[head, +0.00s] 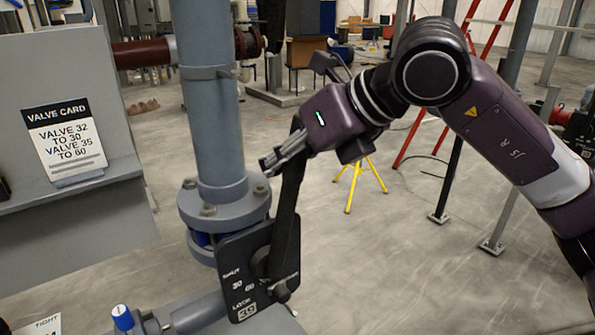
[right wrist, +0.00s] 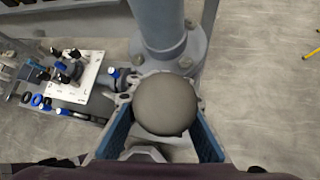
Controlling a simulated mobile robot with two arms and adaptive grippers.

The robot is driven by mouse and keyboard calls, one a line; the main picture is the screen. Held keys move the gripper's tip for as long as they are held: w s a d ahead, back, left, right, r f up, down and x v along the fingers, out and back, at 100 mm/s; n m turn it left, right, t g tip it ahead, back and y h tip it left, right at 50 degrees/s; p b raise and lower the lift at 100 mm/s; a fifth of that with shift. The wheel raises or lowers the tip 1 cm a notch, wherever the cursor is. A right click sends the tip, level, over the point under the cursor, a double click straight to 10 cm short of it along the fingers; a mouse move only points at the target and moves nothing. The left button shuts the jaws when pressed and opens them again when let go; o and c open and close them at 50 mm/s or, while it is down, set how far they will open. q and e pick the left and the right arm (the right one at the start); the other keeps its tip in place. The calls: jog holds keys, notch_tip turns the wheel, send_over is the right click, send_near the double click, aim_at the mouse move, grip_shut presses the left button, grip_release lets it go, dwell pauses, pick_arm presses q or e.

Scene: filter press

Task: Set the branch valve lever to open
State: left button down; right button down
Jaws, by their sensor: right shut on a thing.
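The word at the lever's lower right is partly hidden. My right gripper (head: 284,156) is shut on the lever near its top end. In the right wrist view, the round grey lever end (right wrist: 165,103) sits between the two blue-lined fingers. My left gripper is not in view.
A valve card (head: 62,140) stands on a grey ledge at left, reading valve 32 to 30, valve 35 to 60. A blue-capped knob (head: 123,318) is low at left. A yellow stand (head: 359,183) and red ladder (head: 430,105) stand behind.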

jog(key=shift+n+t+h, duration=0.5)
jog(key=shift+h, duration=0.4)
jog(key=s+a+b, duration=0.2)
jog(key=a, duration=0.1)
jog(key=shift+s+a, duration=0.25)
jog(key=c, duration=2.3)
grip_release()
jog(key=o, duration=0.6)
jog(key=shift+s+a+r, duration=0.1)
jog(key=shift+a, duration=0.05)
